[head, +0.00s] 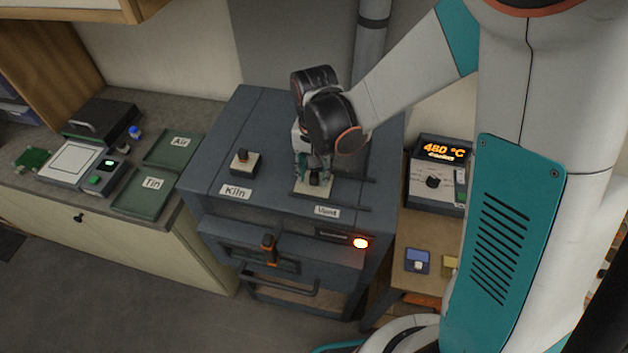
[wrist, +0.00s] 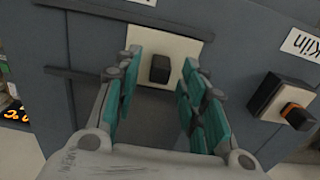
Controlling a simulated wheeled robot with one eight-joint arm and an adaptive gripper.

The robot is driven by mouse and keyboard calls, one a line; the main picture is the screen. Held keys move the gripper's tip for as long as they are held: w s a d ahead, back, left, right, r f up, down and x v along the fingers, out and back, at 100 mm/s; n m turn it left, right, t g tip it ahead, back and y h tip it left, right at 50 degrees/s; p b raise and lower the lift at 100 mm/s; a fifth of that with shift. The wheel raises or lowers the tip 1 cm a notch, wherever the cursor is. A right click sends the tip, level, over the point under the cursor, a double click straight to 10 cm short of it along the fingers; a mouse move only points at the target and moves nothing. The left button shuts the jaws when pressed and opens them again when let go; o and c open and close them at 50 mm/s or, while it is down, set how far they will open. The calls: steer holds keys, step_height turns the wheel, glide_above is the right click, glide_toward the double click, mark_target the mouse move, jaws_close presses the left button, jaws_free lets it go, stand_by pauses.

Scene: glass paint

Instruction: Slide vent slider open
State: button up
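The vent slider is a cream plate (head: 300,187) with a black knob (head: 315,179), set between dark rails on top of the grey kiln (head: 222,130), beside the "Vent" label (head: 326,211). In the wrist view the plate (wrist: 140,42) and knob (wrist: 159,68) show beyond my fingers. My gripper (head: 314,172) points down over the plate. In the wrist view my gripper (wrist: 153,88) is open, its teal-padded fingers on either side of the knob with a gap on both sides.
The kiln top also holds a switch with an orange-tipped knob (head: 245,161) near the "Kiln" label (head: 235,191). A controller reading 480 °C (head: 436,172) stands to the right. An orange light (head: 360,243) glows on the front, above the handle (head: 280,285). Green trays (head: 145,193) lie left.

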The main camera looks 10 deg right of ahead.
steer(key=shift+f+b, duration=0.35)
steer(key=shift+f, duration=0.65)
jaws_close()
steer(key=shift+d, duration=0.15)
steer(key=s+d, duration=0.1)
steer(key=d, duration=0.1)
steer(key=s+d+b, duration=0.1)
steer(key=d, duration=0.2)
steer(key=d+b, duration=0.1)
steer(key=d, duration=0.1)
steer(key=shift+s+d, duration=0.2)
steer(key=shift+s, duration=0.2)
steer(key=shift+c, duration=1.1)
jaws_free()
steer(key=shift+o, duration=1.1)
steer(key=shift+d, duration=0.25)
